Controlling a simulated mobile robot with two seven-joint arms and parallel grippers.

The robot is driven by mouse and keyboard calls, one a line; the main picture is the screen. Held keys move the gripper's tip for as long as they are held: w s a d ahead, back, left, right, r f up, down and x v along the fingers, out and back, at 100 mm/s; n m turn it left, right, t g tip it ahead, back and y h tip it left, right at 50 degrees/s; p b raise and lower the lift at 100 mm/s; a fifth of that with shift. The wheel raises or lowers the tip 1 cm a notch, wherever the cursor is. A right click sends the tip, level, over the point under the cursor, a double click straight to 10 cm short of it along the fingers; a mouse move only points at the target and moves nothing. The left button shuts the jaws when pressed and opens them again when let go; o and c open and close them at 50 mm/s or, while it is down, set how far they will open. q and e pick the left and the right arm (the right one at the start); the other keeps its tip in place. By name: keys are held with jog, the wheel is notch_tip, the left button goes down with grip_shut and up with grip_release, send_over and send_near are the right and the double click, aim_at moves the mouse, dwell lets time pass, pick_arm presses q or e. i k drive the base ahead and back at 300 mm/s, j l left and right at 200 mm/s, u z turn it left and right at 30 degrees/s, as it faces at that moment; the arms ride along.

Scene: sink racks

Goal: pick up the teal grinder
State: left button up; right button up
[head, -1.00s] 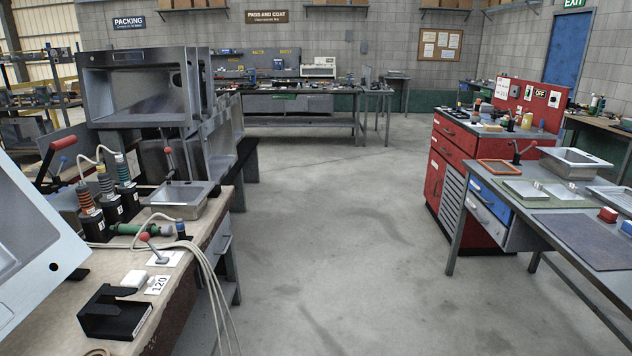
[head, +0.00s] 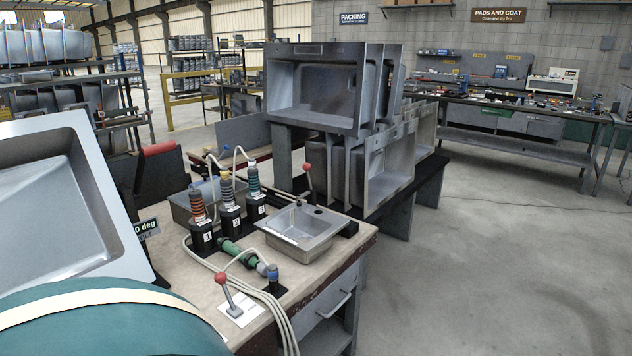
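Three upright tools with coloured ringed tops stand in black holders numbered 1, 2 and 3 on the left bench. The one in holder 3 has teal rings (head: 253,178); its neighbours show orange rings (head: 196,204) and grey-tan rings (head: 226,190). A green-teal cylindrical tool (head: 240,254) lies on the bench in front of the holders, with a hose at its right end. I cannot tell for certain which of the two is the teal grinder. Neither of my grippers is in view.
A small steel sink (head: 300,232) sits right of the tools. A red-knobbed lever (head: 228,296) and cables (head: 276,322) are on the near bench. A large tilted sink (head: 60,200) stands at left. Racked sinks (head: 330,88) stand behind. The floor (head: 480,260) at right is clear.

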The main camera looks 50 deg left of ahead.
aim_at(255, 196)
jog(key=i+u, duration=0.1)
jog(key=i, duration=0.4)
jog(key=i+l+u, duration=0.15)
jog(key=i, duration=0.3)
jog(key=i+l+u, duration=0.1)
jog(key=i, duration=0.4)
jog(key=u, duration=1.8)
